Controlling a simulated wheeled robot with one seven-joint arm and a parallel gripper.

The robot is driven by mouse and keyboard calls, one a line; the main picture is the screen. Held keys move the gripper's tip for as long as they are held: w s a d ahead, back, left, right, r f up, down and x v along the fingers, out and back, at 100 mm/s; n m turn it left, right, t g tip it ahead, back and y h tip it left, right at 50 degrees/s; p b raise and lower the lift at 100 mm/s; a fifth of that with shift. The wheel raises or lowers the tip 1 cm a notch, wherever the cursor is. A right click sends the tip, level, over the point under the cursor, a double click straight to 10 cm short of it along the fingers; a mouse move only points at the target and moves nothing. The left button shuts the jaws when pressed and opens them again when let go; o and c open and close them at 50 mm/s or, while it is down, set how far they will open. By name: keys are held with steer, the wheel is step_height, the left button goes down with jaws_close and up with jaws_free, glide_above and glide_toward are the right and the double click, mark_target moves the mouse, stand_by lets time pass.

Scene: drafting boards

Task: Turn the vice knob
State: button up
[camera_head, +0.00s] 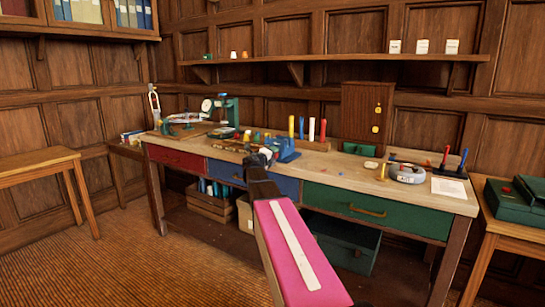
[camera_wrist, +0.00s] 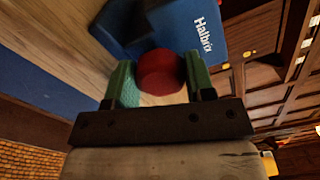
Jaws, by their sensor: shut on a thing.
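The blue vice (camera_head: 285,150) stands on the workbench top near the front edge, at the middle of the bench. In the wrist view its blue body (camera_wrist: 195,25) carries white lettering. A round red knob (camera_wrist: 160,70) faces the wrist camera in front of the vice body. My gripper (camera_wrist: 161,82) has one green pad on each side of the knob and is shut on it. In the head view my gripper (camera_head: 262,157) is at the left of the vice, and I cannot make out the knob there.
The bench top (camera_head: 335,170) holds several tools and small parts left of the vice. A grey tape roll (camera_head: 407,173) and a paper sheet (camera_head: 449,188) lie at the right. A green drawer (camera_head: 372,212) is shut below. The bench between vice and roll is mostly clear.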

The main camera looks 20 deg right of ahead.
steer(key=shift+s+f+n, duration=0.1)
steer(key=shift+n, duration=0.3)
steer(key=o, duration=0.9)
steer(key=shift+a, duration=0.1)
